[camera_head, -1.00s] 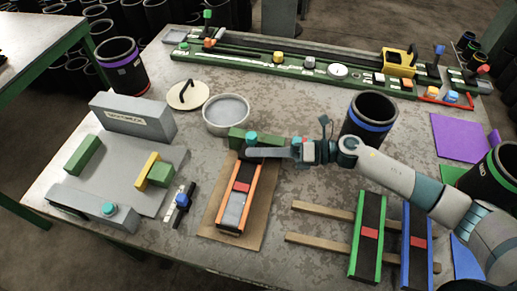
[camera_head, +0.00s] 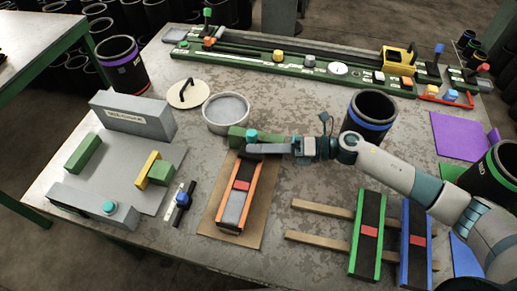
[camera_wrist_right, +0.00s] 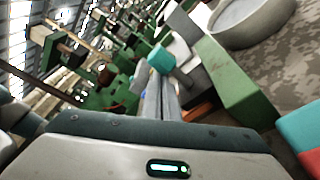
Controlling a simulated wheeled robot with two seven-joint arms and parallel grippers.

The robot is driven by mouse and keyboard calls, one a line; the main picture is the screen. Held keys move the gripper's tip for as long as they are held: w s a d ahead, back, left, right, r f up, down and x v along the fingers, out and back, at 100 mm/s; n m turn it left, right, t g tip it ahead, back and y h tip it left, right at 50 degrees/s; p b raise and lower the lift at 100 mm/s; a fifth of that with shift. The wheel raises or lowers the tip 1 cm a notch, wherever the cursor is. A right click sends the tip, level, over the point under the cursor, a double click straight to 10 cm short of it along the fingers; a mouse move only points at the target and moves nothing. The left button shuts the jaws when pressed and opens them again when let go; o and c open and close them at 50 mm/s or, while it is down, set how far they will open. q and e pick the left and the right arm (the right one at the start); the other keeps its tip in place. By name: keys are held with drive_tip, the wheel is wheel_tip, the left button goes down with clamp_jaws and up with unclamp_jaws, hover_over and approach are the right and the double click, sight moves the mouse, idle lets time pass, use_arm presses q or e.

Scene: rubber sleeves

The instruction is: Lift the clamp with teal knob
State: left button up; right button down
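The teal knob of the clamp (camera_head: 252,134) shows in the head view at the top end of the orange-sided mould, in front of a green block. The knob (camera_wrist_right: 161,58) also shows in the wrist view, just past my fingertips, on a grey stem. My right gripper (camera_head: 262,148) reaches in from the right, its fingers at the clamp just below the knob. In the wrist view the fingers (camera_wrist_right: 161,98) are close together and appear shut on the clamp. The clamp's body is mostly hidden by the fingers. My left gripper is not in view.
The orange-sided mould (camera_head: 235,207) lies on a brown board. A round grey pan (camera_head: 226,113) stands behind it to the left. A black cylinder with a blue band (camera_head: 369,116) stands behind my right arm. Green-sided (camera_head: 368,236) and blue-sided moulds lie on wooden bars.

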drive_tip(key=shift+w+r, duration=0.1)
drive_tip(key=shift+r, duration=0.1)
drive_tip(key=shift+w+d+r+m, duration=0.15)
drive_tip(key=shift+w+r+m, duration=0.2)
drive_tip(key=shift+r+m, duration=0.45)
drive_tip(key=shift+w+d+r+m+g+y, duration=0.1)
drive_tip(key=shift+w+m+g+y, duration=0.25)
drive_tip(key=shift+m, duration=0.45)
drive_tip(key=shift+w+d+r, duration=0.1)
drive_tip(key=shift+w+r, duration=0.2)
drive_tip(key=shift+r, duration=0.05)
drive_tip(key=shift+r, duration=0.1)
